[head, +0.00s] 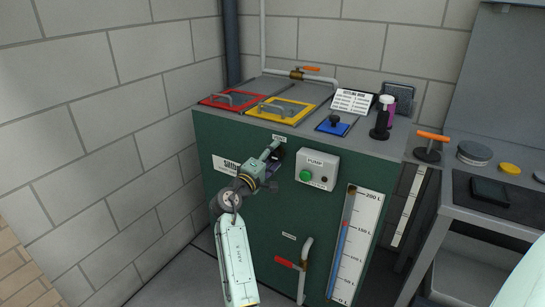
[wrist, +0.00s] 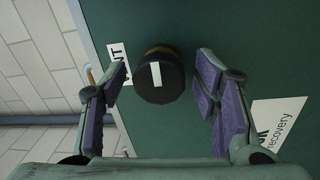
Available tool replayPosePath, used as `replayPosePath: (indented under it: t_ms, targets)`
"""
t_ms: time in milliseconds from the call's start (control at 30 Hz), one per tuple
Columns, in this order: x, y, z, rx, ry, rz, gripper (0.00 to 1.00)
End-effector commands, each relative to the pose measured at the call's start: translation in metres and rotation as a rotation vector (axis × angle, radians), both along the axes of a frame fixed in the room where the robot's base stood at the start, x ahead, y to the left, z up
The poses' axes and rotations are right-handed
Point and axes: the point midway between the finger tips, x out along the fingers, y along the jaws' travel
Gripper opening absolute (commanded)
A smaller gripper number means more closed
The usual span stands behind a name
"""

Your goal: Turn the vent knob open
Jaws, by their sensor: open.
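The vent knob (wrist: 157,82) is a dark round knob with a white line on its face and a brassy part behind it. It stands on the front of the green tank cabinet (wrist: 220,20), beside a white label (wrist: 118,66) that is partly hidden. In the wrist view the white line runs up and down the picture. My gripper (wrist: 161,72) is open, with purple-padded fingers on either side of the knob and visible gaps to both. In the head view my gripper (head: 274,149) is at the cabinet's upper front and hides most of the knob, below its small label (head: 279,138).
A pump box (head: 317,168) with a green button is close to the right of my gripper. Below are a red-handled valve (head: 288,264) and a level gauge (head: 355,245). Red (head: 229,99) and yellow (head: 281,111) framed lids are on top. A block wall (head: 100,140) is left.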

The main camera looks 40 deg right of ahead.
Motion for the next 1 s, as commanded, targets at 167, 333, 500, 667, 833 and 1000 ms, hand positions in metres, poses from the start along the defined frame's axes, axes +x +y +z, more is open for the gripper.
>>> replayPosePath:
  t_ms: [167,333,500,667,833,1000]
  targets:
    - [0.000,0.000,0.000,0.000,-0.001,0.000,0.56]
    - [-0.004,0.012,-0.002,0.001,-0.001,0.002,0.56]
    - [-0.016,0.042,-0.005,0.001,-0.001,0.004,0.56]
    - [-0.030,0.074,-0.007,0.000,0.000,0.003,0.56]
    - [-0.040,0.099,-0.008,0.001,-0.001,0.001,0.56]
    - [-0.045,0.110,-0.008,0.000,-0.001,0.001,0.56]
